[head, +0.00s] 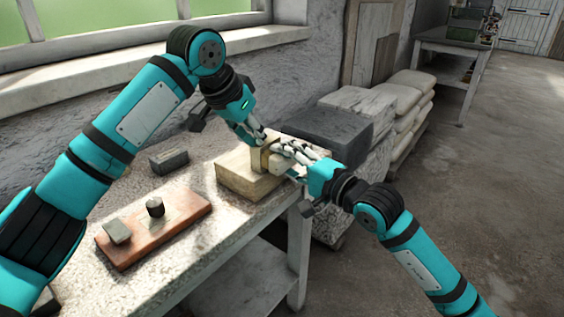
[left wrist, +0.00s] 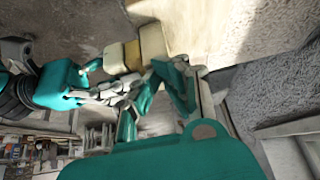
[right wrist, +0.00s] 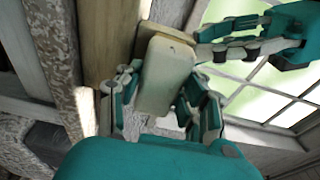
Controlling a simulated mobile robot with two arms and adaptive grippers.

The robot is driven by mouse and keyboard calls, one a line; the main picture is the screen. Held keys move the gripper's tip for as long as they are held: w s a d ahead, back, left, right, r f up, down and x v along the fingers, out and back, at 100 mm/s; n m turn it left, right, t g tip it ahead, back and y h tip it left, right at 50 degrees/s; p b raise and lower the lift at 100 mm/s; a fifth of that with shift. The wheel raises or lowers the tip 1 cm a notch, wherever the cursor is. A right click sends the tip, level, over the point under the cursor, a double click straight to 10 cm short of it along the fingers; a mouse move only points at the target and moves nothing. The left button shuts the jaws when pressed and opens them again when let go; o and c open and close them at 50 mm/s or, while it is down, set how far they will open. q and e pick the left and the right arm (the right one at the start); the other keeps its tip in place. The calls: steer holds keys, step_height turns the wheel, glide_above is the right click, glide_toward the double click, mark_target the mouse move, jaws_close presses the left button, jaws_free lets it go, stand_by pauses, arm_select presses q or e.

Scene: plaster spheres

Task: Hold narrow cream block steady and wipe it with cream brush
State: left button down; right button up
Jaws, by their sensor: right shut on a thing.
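The narrow cream block (head: 259,159) stands upright on a larger pale wooden block (head: 232,176) near the bench edge. My left gripper (head: 262,138) is at its upper end; the fingers overlap the block in the left wrist view (left wrist: 153,42), and whether they grip it is unclear. My right gripper (head: 290,154) is shut on the cream brush (right wrist: 166,76), a rounded pale piece between its fingers. The brush lies right beside the block, and the block's edge shows behind it in the right wrist view. I cannot tell whether they touch.
A reddish board (head: 150,240) with a small grey block (head: 117,232) and a dark cylinder (head: 155,207) lies on the bench. A dark grey block (head: 169,162) sits near the wall. A dark slab (head: 320,130) and stacked sacks (head: 400,95) stand beyond the bench.

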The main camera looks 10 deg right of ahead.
mark_target(279, 169)
steer(key=shift+w+d, duration=0.25)
steer(key=shift+d, duration=0.05)
steer(key=shift+s+a, duration=0.25)
steer(key=shift+s, duration=0.4)
steer(key=shift+s+a, duration=0.2)
steer(key=shift+s, duration=0.4)
steer(key=shift+w+a, duration=0.45)
steer(key=shift+w, duration=0.15)
steer(key=shift+s, duration=0.1)
steer(key=shift+s+a, duration=0.6)
steer(key=shift+a, duration=0.25)
